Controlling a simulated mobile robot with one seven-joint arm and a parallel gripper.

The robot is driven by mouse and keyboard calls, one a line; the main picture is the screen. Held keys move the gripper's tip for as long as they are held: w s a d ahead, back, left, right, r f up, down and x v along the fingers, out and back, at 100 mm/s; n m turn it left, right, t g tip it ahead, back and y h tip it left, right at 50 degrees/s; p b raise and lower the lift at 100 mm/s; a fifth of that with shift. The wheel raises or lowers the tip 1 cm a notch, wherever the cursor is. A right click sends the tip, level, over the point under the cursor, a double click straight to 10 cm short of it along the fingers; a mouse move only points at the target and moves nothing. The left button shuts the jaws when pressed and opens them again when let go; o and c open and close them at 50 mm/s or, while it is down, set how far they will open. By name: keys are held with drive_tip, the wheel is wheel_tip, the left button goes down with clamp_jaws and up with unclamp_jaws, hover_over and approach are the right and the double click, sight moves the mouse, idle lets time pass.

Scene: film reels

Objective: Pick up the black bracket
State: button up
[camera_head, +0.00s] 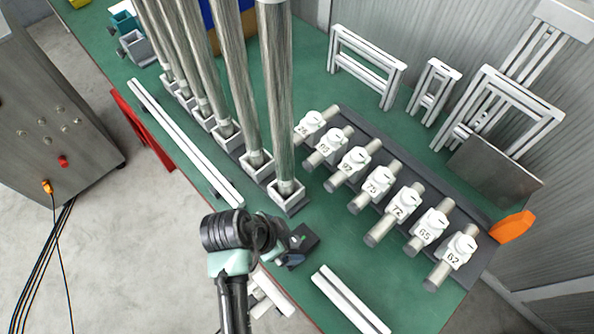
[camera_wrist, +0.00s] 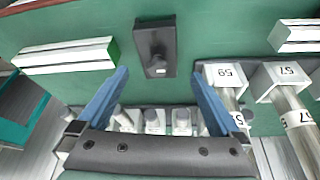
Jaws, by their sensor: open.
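The black bracket (camera_wrist: 155,48) is a small dark block with a raised, rounded part. In the wrist view it lies on the green table top at the upper middle, ahead of my gripper's blue fingertips. My gripper (camera_wrist: 160,74) is open and empty, with one finger to each side of the bracket's line; I see no contact. In the head view the bracket (camera_head: 309,238) shows just right of my gripper (camera_head: 291,258), partly hidden by it.
Tall metal tubes stand in square sockets (camera_head: 287,197) behind the gripper. A rack of numbered white clamps (camera_head: 373,189) stands to the right. White rails (camera_head: 350,301) lie nearby, and white frames (camera_head: 367,66) stand at the back.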

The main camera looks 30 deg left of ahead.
sight(293, 242)
drive_tip(key=shift+x, duration=2.9)
drive_tip(key=shift+s, duration=0.15)
drive_tip(key=c, duration=1.6)
